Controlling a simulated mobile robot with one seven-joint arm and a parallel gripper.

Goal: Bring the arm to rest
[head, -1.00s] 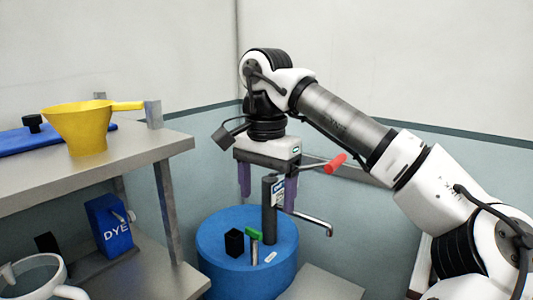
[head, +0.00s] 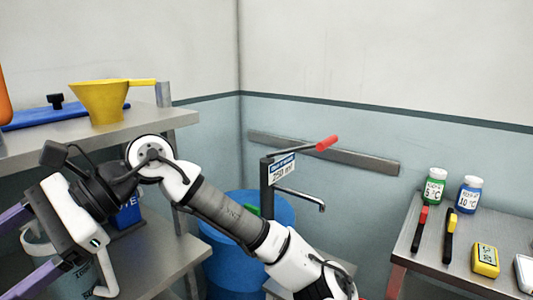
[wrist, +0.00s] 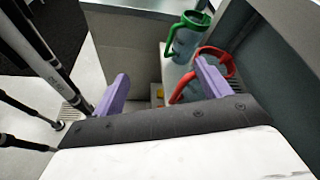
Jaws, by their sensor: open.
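My gripper (head: 12,258) is at the lower left of the head view, at the end of my bent arm. Its purple fingers point left and are spread apart, and their tips reach the picture's edge. In the wrist view the two purple fingers (wrist: 160,75) stand well apart with nothing between them. My arm crosses the head view from the bottom middle up to the left, in front of the shelf unit.
A grey shelf unit (head: 60,143) on the left bears a yellow funnel (head: 102,102). A blue drum (head: 225,262) with a red-handled pump (head: 270,190) stands in the corner. A side table (head: 425,255) at right holds bottles and tools. Jugs, one green-rimmed (wrist: 186,38), show in the wrist view.

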